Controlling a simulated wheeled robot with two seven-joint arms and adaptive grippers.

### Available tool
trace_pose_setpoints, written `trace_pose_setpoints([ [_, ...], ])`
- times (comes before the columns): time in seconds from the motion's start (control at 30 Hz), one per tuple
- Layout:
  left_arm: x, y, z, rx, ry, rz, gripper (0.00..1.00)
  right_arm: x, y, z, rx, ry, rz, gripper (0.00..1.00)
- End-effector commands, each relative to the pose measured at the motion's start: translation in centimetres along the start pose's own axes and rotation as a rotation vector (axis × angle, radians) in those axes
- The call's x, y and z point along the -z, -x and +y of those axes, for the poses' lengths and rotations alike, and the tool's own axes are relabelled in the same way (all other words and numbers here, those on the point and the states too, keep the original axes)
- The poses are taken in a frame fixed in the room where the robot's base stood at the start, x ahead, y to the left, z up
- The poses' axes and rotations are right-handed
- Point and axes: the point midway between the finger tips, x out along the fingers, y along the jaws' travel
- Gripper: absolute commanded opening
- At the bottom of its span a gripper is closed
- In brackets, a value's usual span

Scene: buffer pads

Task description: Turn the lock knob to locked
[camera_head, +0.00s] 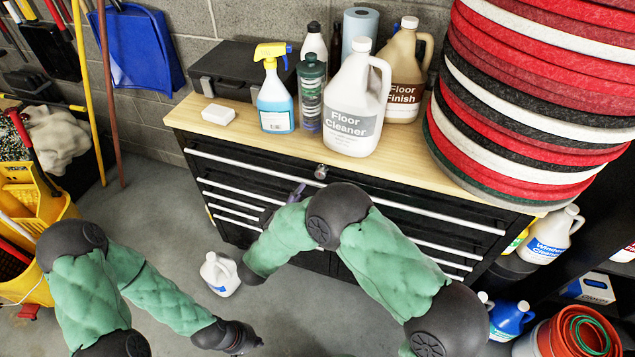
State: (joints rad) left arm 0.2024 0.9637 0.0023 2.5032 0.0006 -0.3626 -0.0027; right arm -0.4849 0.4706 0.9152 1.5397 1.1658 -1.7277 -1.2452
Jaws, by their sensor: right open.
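The lock knob (320,171) is a small round silver-grey piece at the top centre of the black tool cabinet's (260,172) front, just under the wooden top. Which way it is turned is too small to tell. My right gripper (284,201) is partly hidden behind my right forearm. It is open in front of the upper drawers, below and left of the knob, apart from it. My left gripper (244,340) is low near the bottom edge of the view, over the floor, far from the knob; its fingers are not clear.
On the wooden top (440,180) stand a spray bottle (275,95), a Floor Cleaner jug (352,105), a white block (218,114) and a tall stack of pads (530,100). A white jug (220,274) is on the floor. A yellow mop bucket (40,205) stands left.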

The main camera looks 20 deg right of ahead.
Motion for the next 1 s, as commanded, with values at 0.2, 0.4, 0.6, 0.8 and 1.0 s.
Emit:
trace_pose_setpoints([
  [0.2,0.1,-1.5,-0.5,0.000,0.000,0.000,0.00,-0.3,-4.1,-0.2,-0.001,-0.003,-0.003,0.56],
  [0.4,0.1,-2.3,-0.8,0.000,0.000,0.000,0.00,-0.2,-7.0,-0.2,0.000,-0.002,-0.001,0.56],
  [0.6,0.1,-2.6,-0.9,0.000,0.000,0.000,0.00,-0.1,-8.3,-0.1,0.002,-0.002,0.001,0.56],
  [0.8,0.1,-2.6,-0.9,0.000,0.000,0.000,0.00,0.0,-8.5,-0.1,0.003,-0.001,0.001,0.56],
  [1.0,0.1,-2.6,-0.9,0.000,0.000,0.000,0.00,0.0,-8.5,-0.1,0.003,-0.001,0.001,0.31],
])
